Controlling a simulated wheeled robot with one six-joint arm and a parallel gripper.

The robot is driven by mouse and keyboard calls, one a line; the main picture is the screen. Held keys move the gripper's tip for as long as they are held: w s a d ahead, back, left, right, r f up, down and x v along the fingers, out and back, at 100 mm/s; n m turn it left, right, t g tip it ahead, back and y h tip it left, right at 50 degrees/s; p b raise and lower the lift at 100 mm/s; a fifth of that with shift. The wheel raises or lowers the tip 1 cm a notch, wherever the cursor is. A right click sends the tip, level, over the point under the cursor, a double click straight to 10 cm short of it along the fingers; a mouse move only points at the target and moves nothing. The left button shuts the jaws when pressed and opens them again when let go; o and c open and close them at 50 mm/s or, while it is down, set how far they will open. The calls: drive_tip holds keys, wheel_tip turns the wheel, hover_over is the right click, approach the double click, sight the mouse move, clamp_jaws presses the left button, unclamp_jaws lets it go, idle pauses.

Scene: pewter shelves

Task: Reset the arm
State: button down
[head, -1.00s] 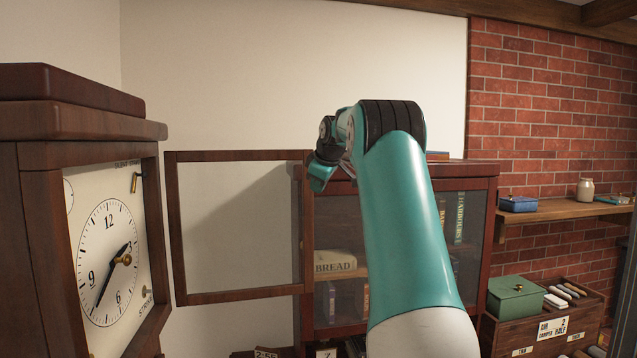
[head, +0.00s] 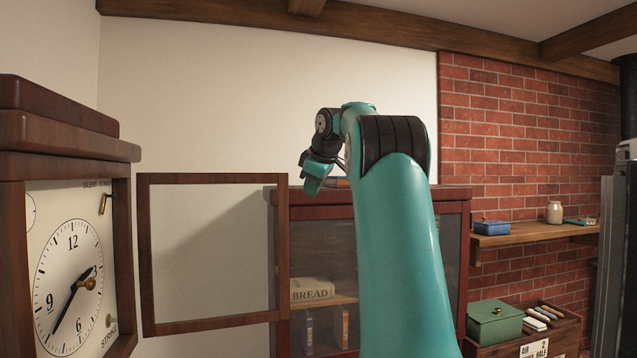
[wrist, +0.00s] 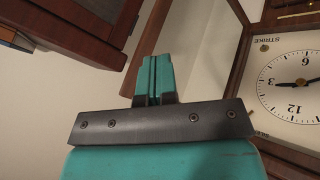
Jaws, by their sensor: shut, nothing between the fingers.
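My gripper (wrist: 154,78) is shut and empty in the wrist view, its two teal fingers pressed together. In the head view my arm rises in front of the cabinet and my gripper (head: 312,186) hangs at its far end, partly hidden by my own wrist. It appears close to the upper right corner of an open glass-framed door (head: 144,255); I cannot tell the gap. The clock (head: 70,285) stands at the left, and its dial also shows upside down at the right of the wrist view (wrist: 290,85).
A glazed dark wood cabinet (head: 455,225) with a bread box (head: 311,291) inside stands behind my arm. At the right are a wall shelf (head: 540,235) with a blue box (head: 491,227) and a jar (head: 554,212), and a green box (head: 494,322) below.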

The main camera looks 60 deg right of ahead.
drive_tip(key=shift+s+r+p, duration=0.35)
drive_tip(key=shift+s+r, duration=0.45)
drive_tip(key=shift+r, duration=0.25)
drive_tip(key=w+a+f+n+y+b, duration=0.1)
drive_tip(key=w+a+f+b, duration=0.2)
drive_tip(key=a, duration=0.4)
drive_tip(key=w+a+f+y, duration=0.2)
drive_tip(key=a+f, duration=0.2)
drive_tip(key=a, duration=0.2)
drive_tip(key=w+a+f+n+y+b, duration=0.1)
drive_tip(key=w+a+f+b, duration=0.2)
drive_tip(key=a, duration=0.4)
drive_tip(key=s+a+f+g+y+b, duration=0.1)
drive_tip(key=a+f, duration=0.4)
drive_tip(key=a, duration=0.4)
drive_tip(key=s+a+f+y+b, duration=0.2)
drive_tip(key=a+f, duration=0.4)
drive_tip(key=a, duration=0.2)
drive_tip(key=s+a+f+n+g+b, duration=0.1)
drive_tip(key=s+a+f+g+b, duration=0.1)
drive_tip(key=s+a+f, duration=0.7)
drive_tip(key=s+a+f+n+g+y+b, duration=0.1)
drive_tip(key=s+a+f+g+b, duration=0.2)
drive_tip(key=s+a+f, duration=0.6)
drive_tip(key=s+f, duration=0.1)
drive_tip(key=s, duration=0.3)
drive_tip(key=shift+s+f, duration=0.15)
